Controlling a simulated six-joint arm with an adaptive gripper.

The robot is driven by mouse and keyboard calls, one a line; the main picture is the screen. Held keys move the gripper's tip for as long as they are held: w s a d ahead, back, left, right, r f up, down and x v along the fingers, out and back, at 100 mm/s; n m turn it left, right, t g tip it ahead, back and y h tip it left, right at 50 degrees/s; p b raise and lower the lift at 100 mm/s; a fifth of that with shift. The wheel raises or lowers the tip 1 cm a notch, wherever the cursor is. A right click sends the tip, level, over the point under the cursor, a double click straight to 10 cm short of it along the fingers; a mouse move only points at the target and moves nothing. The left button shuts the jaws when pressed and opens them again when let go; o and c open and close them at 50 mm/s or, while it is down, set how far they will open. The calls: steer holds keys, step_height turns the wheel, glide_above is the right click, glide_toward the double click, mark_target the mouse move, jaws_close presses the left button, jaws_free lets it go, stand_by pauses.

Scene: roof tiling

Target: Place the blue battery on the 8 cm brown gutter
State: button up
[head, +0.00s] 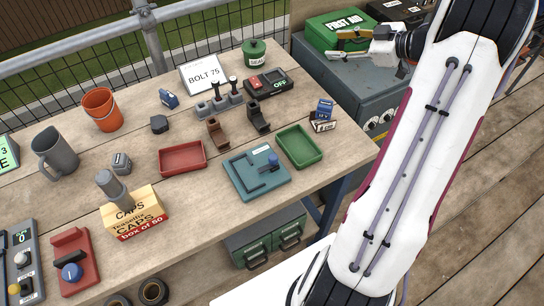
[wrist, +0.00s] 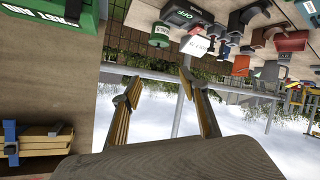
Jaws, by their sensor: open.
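A brown gutter piece (head: 217,133) stands on the wooden table, near the middle; its size cannot be read. Two small blue blocks could be the blue battery: one (head: 169,98) lies left of the grey connector row, the other (head: 324,107) stands at the table's right side by a small white card. I cannot tell which is the battery. My gripper (head: 347,45) is raised beyond the table's right edge, near the green first aid box, far from the gutter. In the wrist view its fingers (wrist: 160,84) are spread, with nothing between them.
A black gutter piece (head: 258,117) stands beside the brown one. A red tray (head: 182,158), a green tray (head: 299,147) and a teal fixture (head: 256,173) lie in front. The first aid box (head: 338,31) sits on a grey cabinet (head: 346,83). Bare tabletop shows at the front.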

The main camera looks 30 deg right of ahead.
steer(key=w+a+r+m+t+h, duration=0.1)
steer(key=w+a+r+h, duration=0.15)
steer(key=r, duration=0.35)
steer(key=w+a+r+m+t+h, duration=0.1)
steer(key=w+r+h, duration=0.25)
steer(key=r, duration=0.25)
steer(key=s+a+r+m+g+h, duration=0.1)
steer(key=s+a+r+m+h, duration=0.3)
steer(key=a+r, duration=0.3)
steer(key=s+a+f+m+g+y, duration=0.1)
steer(key=s+a+f, duration=0.5)
steer(key=s+a, duration=0.7)
steer(key=s+a+f+m+g+y, duration=0.1)
steer(key=s+a+f+g+y, duration=0.3)
steer(key=s+a, duration=0.9)
steer(key=s+f+g, duration=0.2)
steer(key=s, duration=0.1)
steer(key=shift+s+a+f+m+g, duration=0.25)
steer(key=shift+a+f+m+g, duration=0.05)
steer(key=shift+f, duration=0.05)
